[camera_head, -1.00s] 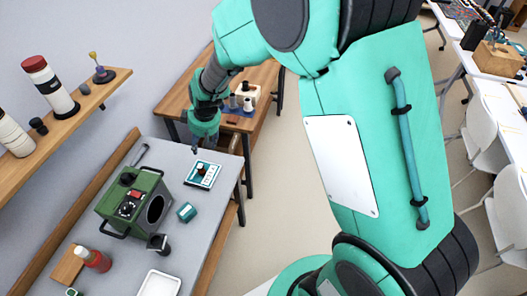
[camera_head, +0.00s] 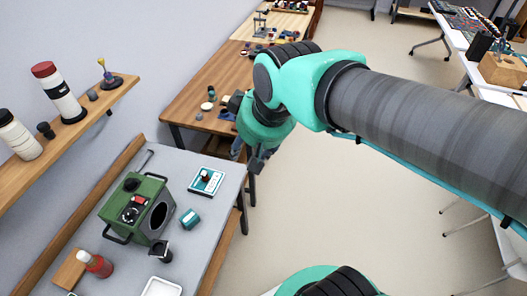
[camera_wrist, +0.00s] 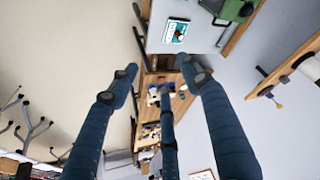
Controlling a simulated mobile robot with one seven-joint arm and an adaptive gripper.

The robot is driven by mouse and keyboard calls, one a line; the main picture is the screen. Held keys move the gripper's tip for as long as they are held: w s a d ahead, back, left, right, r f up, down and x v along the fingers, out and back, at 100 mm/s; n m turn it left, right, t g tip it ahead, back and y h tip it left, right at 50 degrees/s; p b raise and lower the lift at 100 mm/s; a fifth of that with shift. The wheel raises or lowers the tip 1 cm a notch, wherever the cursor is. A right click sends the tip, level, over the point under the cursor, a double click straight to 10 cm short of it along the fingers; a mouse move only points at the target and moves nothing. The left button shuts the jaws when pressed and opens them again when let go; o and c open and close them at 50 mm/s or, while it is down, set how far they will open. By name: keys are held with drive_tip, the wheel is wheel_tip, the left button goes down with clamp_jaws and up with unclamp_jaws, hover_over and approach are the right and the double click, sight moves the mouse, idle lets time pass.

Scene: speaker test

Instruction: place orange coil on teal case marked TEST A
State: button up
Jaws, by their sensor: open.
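A small teal box (camera_head: 190,219) lies on the grey table, right of the green machine; its lettering is too small to read, so I cannot tell if it is the case marked TEST A. A white-and-teal flat piece (camera_head: 213,179) lies further back, with a small dark brown thing (camera_head: 205,175) on it; it also shows in the wrist view (camera_wrist: 179,26). I cannot clearly make out an orange coil. My gripper (camera_head: 252,160) is just off the right edge of the grey table, above the floor. In the wrist view my gripper (camera_wrist: 162,82) has its fingers spread and empty.
The green machine (camera_head: 128,198) with a dark round opening stands on the grey table (camera_head: 205,240). A black cup (camera_head: 161,252), a red-topped bottle (camera_head: 95,264) and a white tray (camera_head: 161,287) are nearer. A wooden table (camera_head: 200,85) is behind.

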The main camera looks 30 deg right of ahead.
drive_tip(key=s+d+r+m, duration=0.1)
drive_tip(key=s, duration=0.6)
drive_tip(key=shift+s+d, duration=0.15)
